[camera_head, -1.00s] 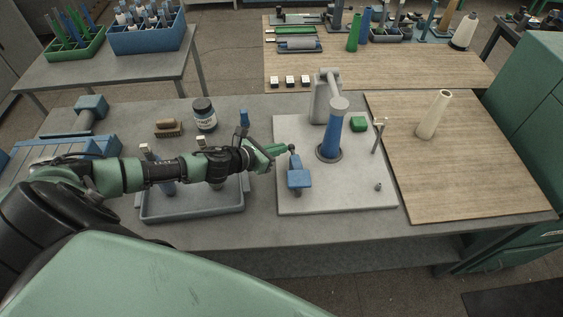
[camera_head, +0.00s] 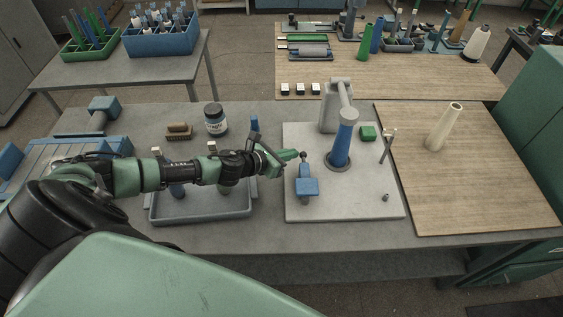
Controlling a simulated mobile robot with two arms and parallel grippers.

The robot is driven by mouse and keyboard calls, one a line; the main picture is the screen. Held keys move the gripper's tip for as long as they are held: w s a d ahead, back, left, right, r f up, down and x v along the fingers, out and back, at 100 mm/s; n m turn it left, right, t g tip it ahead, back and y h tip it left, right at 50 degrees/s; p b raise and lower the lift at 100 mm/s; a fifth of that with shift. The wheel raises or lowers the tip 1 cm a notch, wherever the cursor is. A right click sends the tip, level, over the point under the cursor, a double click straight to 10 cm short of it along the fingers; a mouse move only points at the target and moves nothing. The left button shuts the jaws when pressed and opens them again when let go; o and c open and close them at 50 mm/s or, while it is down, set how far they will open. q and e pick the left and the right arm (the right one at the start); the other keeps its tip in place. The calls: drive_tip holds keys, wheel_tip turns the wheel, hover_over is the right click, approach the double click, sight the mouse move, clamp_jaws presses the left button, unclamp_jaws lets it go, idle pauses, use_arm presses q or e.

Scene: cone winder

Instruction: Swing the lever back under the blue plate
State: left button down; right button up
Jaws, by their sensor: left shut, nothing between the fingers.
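The blue plate (camera_head: 307,187) sits on a small stand near the left front of the light grey base board (camera_head: 350,207). A thin lever with a dark ball knob (camera_head: 303,154) rises just behind the plate. My left gripper (camera_head: 296,154) comes in from the left, shut and empty, with its green fingertips right beside the knob. I cannot tell whether they touch it. My right gripper is not in view.
A blue cone on a spindle (camera_head: 342,143) stands right of the lever, before a grey post (camera_head: 330,106). A green block (camera_head: 367,133) and a thin forked post (camera_head: 386,147) are farther right. A grey tray (camera_head: 203,213) lies under my left arm.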

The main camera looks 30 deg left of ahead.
use_arm(q)
wheel_tip(320, 180, up, 20)
drive_tip(key=p, duration=0.4)
drive_tip(key=shift+p, duration=0.3)
